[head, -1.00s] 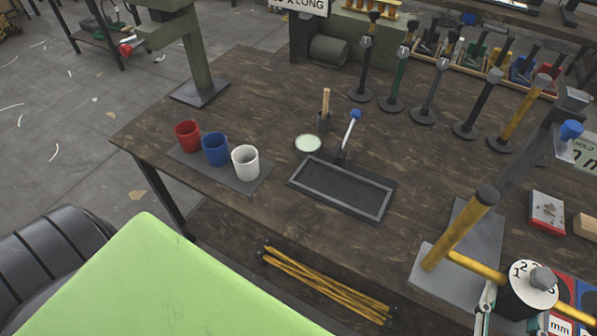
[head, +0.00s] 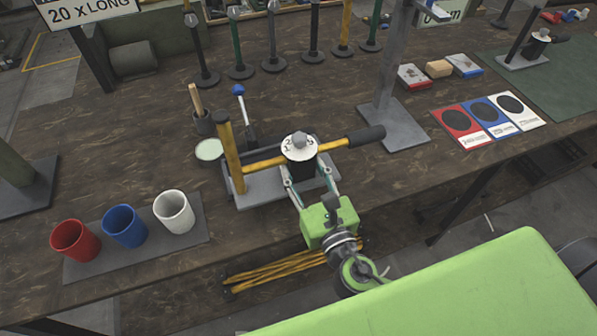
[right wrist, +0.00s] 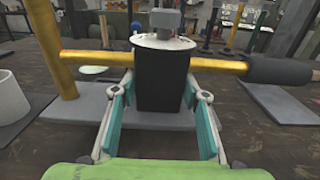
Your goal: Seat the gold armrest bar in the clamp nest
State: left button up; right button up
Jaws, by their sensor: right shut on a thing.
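The gold armrest bar (head: 263,165) has an upright gold post (head: 231,160) at its left end, a black grip (head: 366,136) at its right end and a black body with a white numbered dial (head: 299,147) in the middle. My right gripper (head: 307,178) is shut on this black body, which also shows between the fingers in the right wrist view (right wrist: 162,80). A light grey plate (head: 255,197) lies below the bar; I cannot tell whether it touches the bench. I cannot pick out the clamp nest with certainty. My left gripper is out of view.
Red (head: 75,240), blue (head: 124,226) and white (head: 174,212) cups stand on a mat to the left. A grey press stand (head: 393,122) rises to the right, near the black grip. Several posts stand behind.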

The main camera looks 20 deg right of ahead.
jog(key=shift+d+r, duration=0.15)
jog(key=shift+d, duration=0.1)
jog(key=shift+a, duration=0.1)
jog(key=shift+w+f, duration=0.2)
jog(key=shift+w, duration=0.2)
jog(key=shift+w+a+f, duration=0.1)
jog(key=shift+w+f, duration=0.3)
jog(key=shift+w, duration=0.35)
jog(key=shift+w+f, duration=0.35)
jog(key=shift+w, duration=0.4)
jog(key=shift+w+p, duration=0.4)
jog(key=shift+w, duration=0.9)
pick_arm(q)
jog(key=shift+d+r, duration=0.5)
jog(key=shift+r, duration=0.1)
pick_arm(e)
jog(key=shift+w, duration=1.3)
jog(key=shift+f, duration=0.1)
